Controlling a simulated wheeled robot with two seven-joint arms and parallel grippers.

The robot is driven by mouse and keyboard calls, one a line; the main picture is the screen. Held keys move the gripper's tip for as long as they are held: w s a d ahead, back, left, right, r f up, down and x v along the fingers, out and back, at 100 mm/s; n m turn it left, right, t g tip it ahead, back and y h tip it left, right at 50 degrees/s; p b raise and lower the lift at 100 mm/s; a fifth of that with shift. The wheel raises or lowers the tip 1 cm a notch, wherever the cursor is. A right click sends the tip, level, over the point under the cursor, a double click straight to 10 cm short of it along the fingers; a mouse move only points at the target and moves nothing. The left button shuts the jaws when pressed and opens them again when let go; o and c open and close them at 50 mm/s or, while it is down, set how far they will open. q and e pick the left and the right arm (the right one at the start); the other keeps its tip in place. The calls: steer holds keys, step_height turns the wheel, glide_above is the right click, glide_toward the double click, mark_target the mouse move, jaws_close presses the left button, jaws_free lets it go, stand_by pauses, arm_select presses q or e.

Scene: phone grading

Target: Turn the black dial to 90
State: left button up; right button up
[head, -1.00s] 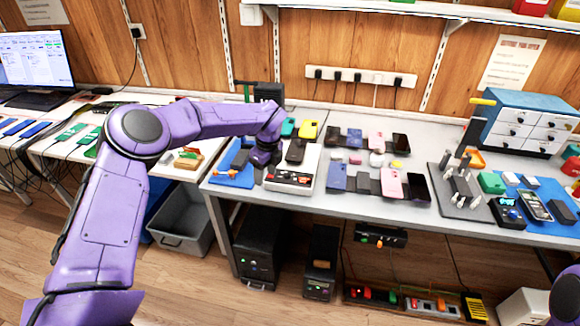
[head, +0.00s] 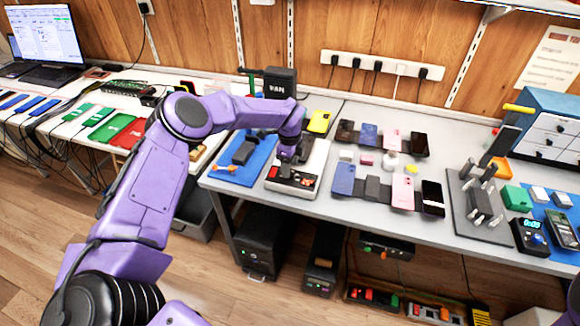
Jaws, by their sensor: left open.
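My left gripper (head: 287,157) comes in from the left and points down over a white device (head: 316,166) near the front edge of the grey table. The device has a black front panel (head: 291,179) with small red and light marks. The fingers are just above or at the panel; I cannot tell whether they touch it. The gripper is open, and nothing shows held in it. I cannot pick out the black dial clearly; it is too small or hidden by the gripper. My right gripper is not in view.
A blue mat (head: 262,146) with tools lies left of the device. Several phones lie on dark stands to its right, including a pink phone (head: 403,192). A yellow phone (head: 319,121) lies behind. A blue drawer cabinet (head: 548,112) stands at the right.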

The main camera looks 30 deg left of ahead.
arm_select(q)
step_height(320, 180, down, 3)
steer(key=shift+r, duration=0.1)
jaws_close()
